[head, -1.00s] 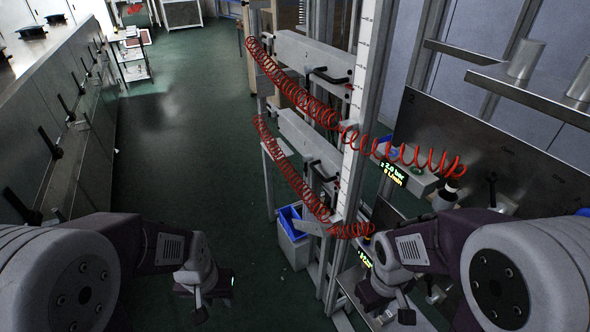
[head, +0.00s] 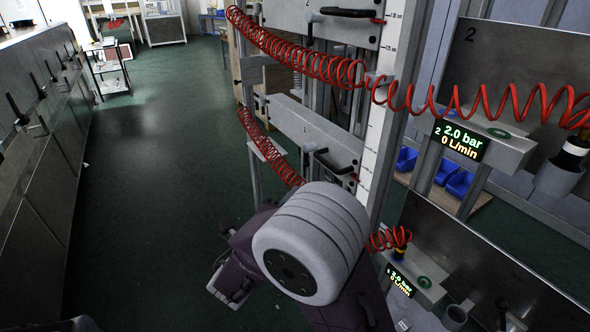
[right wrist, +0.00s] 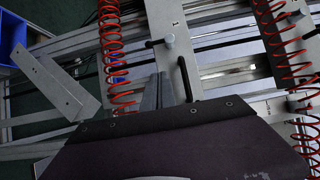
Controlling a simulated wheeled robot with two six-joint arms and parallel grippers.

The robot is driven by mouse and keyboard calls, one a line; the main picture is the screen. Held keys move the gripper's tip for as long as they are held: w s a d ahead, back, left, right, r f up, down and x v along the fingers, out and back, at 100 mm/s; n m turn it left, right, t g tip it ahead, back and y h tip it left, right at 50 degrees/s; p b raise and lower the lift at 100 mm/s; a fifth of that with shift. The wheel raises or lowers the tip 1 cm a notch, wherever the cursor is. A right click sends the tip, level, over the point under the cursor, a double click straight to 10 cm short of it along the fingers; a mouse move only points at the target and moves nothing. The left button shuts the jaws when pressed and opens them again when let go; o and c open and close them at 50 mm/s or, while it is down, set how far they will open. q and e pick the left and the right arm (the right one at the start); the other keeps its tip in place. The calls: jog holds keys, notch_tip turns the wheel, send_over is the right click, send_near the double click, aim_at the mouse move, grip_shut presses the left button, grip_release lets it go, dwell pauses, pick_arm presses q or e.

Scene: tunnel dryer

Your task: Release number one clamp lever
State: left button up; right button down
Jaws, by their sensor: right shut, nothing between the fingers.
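The number one clamp lever (head: 336,161) is a black handle on the pale grey bar (head: 297,128) marked 1, left of the white ruled post in the head view. In the right wrist view, the bar (right wrist: 166,10) carries the 1 mark and a grey round knob (right wrist: 168,42). A black rod (right wrist: 186,82) stands just right of my right gripper (right wrist: 158,84), whose grey fingers are shut and empty. Whether they touch it is unclear. In the head view my right arm hides its gripper. My left gripper is not in view.
Red coiled hoses (head: 290,45) hang left of the post (head: 385,130) and cross it. A second black lever (head: 350,12) sits higher up. Pressure displays (head: 460,140) are at the right. Green floor at left is open.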

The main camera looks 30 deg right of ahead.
jog(key=shift+d, duration=0.1)
jog(key=w+a+b+x, duration=0.1)
jog(key=w+b+x, duration=0.1)
jog(key=x, duration=1)
jog(key=shift+w+b, duration=0.35)
jog(key=shift+b, duration=0.35)
jog(key=shift+w+f, duration=0.1)
